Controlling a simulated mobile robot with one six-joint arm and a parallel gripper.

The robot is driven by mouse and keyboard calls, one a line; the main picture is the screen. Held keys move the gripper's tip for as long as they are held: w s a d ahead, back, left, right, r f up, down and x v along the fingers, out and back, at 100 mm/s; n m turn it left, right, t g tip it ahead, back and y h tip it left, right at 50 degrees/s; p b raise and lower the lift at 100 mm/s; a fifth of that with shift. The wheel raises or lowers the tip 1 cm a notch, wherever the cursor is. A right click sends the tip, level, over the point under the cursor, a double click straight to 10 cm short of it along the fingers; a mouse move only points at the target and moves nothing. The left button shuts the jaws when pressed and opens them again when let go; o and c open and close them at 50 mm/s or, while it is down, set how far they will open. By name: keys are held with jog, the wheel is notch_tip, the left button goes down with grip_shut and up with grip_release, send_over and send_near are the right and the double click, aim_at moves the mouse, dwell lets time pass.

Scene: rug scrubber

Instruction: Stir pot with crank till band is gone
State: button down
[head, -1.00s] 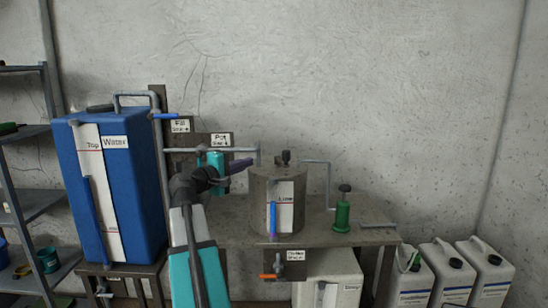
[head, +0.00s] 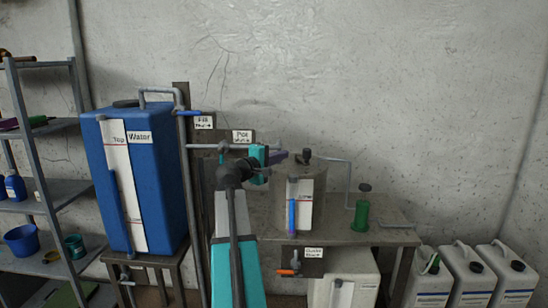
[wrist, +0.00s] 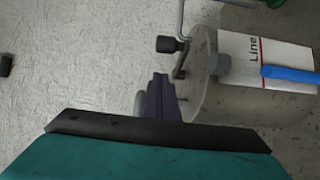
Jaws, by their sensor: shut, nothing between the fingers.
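The pot (head: 324,197) is a grey metal cylinder on the bench, with a white gauge panel on its front. The crank (head: 306,154) is a small arm with a black knob on the lid. My gripper (head: 279,157) is shut and empty, at the pot's upper left edge. In the wrist view the purple fingers (wrist: 160,92) point at the lid's rim, beside the crank (wrist: 168,44) and apart from it.
A blue water tank (head: 168,180) stands left, with a pipe (head: 215,147) running toward the pot. A green hand pump (head: 362,212) is right of the pot. White jugs (head: 460,275) stand at the lower right. Shelves (head: 45,190) line the left.

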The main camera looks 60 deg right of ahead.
aim_at(306, 154)
jog(key=shift+s+d+f+p, duration=0.1)
jog(key=shift+s+d+p, duration=0.7)
jog(key=shift+s+d, duration=1.1)
jog(key=shift+a, duration=0.1)
jog(key=shift+s+d+f+b, duration=0.15)
jog(key=shift+s+d+b, duration=0.05)
jog(key=shift+s+b, duration=0.5)
jog(key=shift+s+d, duration=0.3)
jog(key=shift+s, duration=0.45)
jog(key=shift+w, duration=0.1)
